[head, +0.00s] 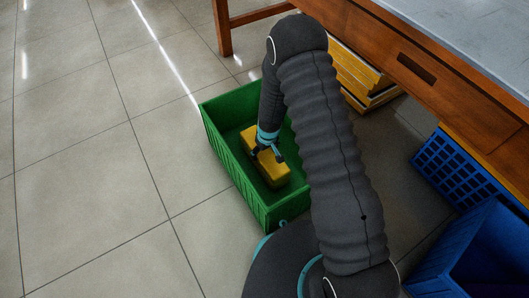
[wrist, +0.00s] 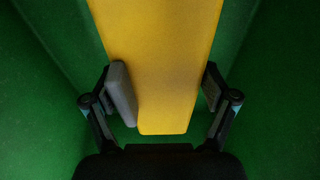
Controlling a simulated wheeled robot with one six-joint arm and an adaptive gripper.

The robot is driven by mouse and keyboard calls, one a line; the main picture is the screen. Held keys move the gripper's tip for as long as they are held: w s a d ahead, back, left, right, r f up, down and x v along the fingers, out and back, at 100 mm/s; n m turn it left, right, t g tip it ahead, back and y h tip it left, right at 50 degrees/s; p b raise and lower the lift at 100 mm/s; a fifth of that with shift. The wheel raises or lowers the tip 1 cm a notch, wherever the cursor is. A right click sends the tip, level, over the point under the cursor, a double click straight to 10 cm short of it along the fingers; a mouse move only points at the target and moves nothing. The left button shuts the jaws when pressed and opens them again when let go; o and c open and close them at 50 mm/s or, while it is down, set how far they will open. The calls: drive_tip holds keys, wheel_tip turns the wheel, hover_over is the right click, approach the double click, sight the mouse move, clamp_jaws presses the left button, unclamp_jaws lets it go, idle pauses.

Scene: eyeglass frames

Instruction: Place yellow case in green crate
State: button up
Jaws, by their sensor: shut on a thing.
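The yellow case (head: 277,175) is a long block inside the green crate (head: 232,176) in the head view. My gripper (head: 268,154) reaches down into the crate and is shut on the case. In the wrist view my gripper's fingers (wrist: 167,92) stand on either side of the yellow case (wrist: 160,40), with the green crate (wrist: 45,120) around it. The case sits low between the walls; I cannot tell if its underside touches the crate floor. My arm hides the crate's right side in the head view.
A wooden table (head: 450,85) with a grey top stands at the right. Yellow crates (head: 357,75) are under it. Blue crates (head: 452,168) stand at the right and lower right. The tiled floor (head: 85,170) at the left is clear.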

drive_tip(key=shift+f, duration=0.35)
drive_tip(key=o, duration=1.2)
drive_tip(key=shift+r, duration=0.1)
drive_tip(key=r, duration=0.4)
drive_tip(key=s+r+p, duration=0.1)
drive_tip(key=r, duration=0.3)
drive_tip(key=d+r+p, duration=0.1)
drive_tip(key=r, duration=0.3)
drive_tip(key=shift+s+r, duration=0.2)
drive_tip(key=shift+s, duration=0.05)
